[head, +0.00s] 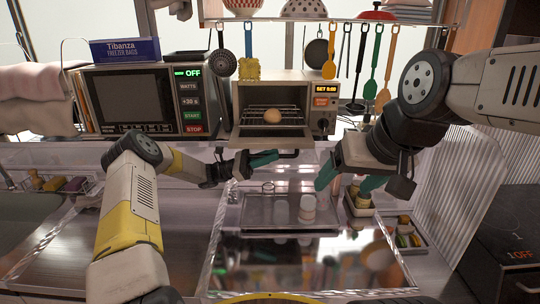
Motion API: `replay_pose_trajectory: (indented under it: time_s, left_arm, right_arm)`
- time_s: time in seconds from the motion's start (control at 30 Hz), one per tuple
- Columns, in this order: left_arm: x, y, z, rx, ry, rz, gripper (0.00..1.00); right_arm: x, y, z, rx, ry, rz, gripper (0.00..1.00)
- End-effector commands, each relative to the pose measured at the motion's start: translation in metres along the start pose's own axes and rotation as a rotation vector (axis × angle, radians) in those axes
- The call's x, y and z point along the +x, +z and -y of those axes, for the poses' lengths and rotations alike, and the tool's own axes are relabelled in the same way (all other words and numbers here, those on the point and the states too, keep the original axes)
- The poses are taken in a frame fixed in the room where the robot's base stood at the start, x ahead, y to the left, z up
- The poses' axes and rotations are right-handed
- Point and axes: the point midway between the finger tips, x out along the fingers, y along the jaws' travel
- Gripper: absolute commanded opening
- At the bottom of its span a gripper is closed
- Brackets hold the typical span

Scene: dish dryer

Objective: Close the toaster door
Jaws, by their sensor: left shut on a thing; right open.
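The toaster (272,85) stands at the back on the counter, to the right of the microwave. Its front is open. The door (270,143) is folded down, with a dark handle (289,154) at its outer edge. A round bread roll (272,116) sits on the wire rack inside. My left gripper (276,156) reaches in from the left with green fingers at the door's front edge, shut by the handle. The exact grip is too small to see clearly. My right gripper (345,190) is open and empty, to the right of and below the door.
A microwave (135,98) with a blue freezer-bag box (125,50) on top stands at the left. Utensils hang from a rail above. A tray (262,212) with small white jars lies in front of the toaster. A stove (510,230) is at the right.

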Motion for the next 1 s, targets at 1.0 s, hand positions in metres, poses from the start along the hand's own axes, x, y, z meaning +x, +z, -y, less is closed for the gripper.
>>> replay_pose_trajectory:
  time_s: [1.0]
  left_arm:
    - [0.039,0.098,-0.019,-0.656,0.276,-0.002,0.00]
  right_arm:
    - [0.000,0.000,0.000,0.000,0.000,0.000,0.77]
